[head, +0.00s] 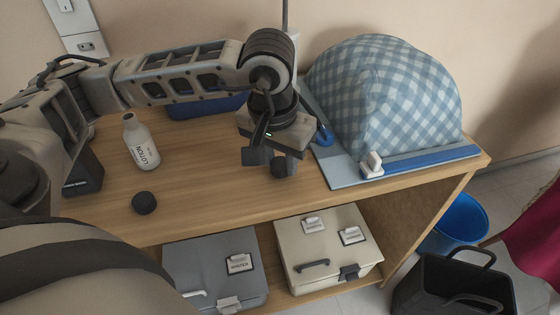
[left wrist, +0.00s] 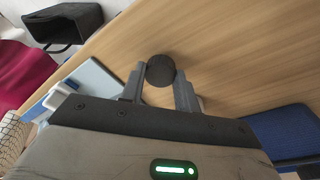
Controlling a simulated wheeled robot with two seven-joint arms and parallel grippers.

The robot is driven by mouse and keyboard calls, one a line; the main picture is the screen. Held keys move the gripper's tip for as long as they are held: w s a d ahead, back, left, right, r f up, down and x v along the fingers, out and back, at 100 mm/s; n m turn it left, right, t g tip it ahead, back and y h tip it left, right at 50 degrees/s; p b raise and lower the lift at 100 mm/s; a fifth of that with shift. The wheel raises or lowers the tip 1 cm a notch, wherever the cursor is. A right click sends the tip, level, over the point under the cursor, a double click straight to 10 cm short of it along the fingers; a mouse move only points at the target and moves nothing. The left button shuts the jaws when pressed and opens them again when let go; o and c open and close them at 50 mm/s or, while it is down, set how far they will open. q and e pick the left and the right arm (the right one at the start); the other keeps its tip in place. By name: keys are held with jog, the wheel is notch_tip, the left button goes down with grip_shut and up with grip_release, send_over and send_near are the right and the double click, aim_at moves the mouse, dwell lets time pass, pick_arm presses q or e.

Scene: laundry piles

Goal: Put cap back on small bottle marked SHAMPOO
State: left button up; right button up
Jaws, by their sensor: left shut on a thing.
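My left gripper (head: 268,159) is shut on a black ribbed cap (left wrist: 161,70), held between its fingertips above the wooden shelf top. In the left wrist view the fingers (left wrist: 160,84) sit on either side of the cap. A white open-necked bottle (head: 141,143) stands left of the gripper, and its label seems to read LOTION. A second black cap (head: 144,202) lies on the wood in front of that bottle. I see no bottle that I can read as SHAMPOO; part of the shelf top is hidden behind my left arm. My right gripper is not in view.
An ironing board (head: 348,178) with a blue checked cloth (head: 385,95) stands right. A blue container (head: 207,105) is behind my arm. Grey (head: 212,265) and cream (head: 330,245) boxes sit below. A blue bucket (head: 459,218) and black basket (head: 455,289) stand on the floor.

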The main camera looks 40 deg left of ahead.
pick_arm(q)
jog(key=s+d+r, duration=0.3)
jog(key=d+r, duration=0.3)
jog(key=s+d+r, duration=0.3)
jog(key=d+r, duration=0.2)
jog(key=d, duration=0.1)
jog(key=shift+s+d+r+p, duration=0.2)
jog(key=shift+s+r+p, duration=0.05)
jog(key=shift+r+p, duration=0.1)
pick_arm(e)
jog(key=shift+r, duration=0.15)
pick_arm(q)
jog(key=w+a+r+m+p, duration=0.1)
jog(key=w+a+r+p, duration=0.4)
jog(key=p, duration=1.1)
jog(key=w+a, duration=0.3)
jog(key=shift+w, duration=0.2)
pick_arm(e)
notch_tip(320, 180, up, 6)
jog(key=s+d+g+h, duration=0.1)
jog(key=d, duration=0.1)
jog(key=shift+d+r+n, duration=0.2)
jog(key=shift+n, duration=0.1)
